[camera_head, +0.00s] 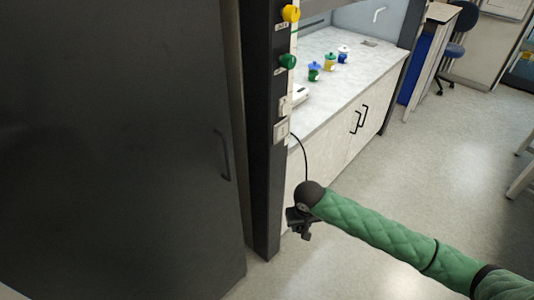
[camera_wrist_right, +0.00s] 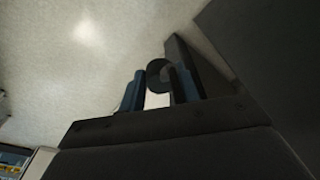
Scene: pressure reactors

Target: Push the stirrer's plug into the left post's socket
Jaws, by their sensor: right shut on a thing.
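The left post (camera_head: 262,150) is a dark upright at the fume hood's left edge. Its pale socket plate (camera_head: 281,132) sits below a similar plate (camera_head: 284,106). The stirrer (camera_head: 301,95) is a small white device on the worktop, partly hidden behind the post. A thin black cable (camera_head: 304,157) hangs over the worktop edge towards my right gripper (camera_head: 301,229), which is low beside the post, below the socket plate. In the right wrist view the gripper is shut on a dark round-ended thing, likely the plug (camera_wrist_right: 158,72). My left gripper is out of view.
The worktop (camera_head: 345,72) carries several small colour-topped bottles (camera_head: 330,62). A yellow knob (camera_head: 290,13) and a green knob (camera_head: 287,61) stick out of the post. A dark cabinet door (camera_head: 110,150) fills the left.

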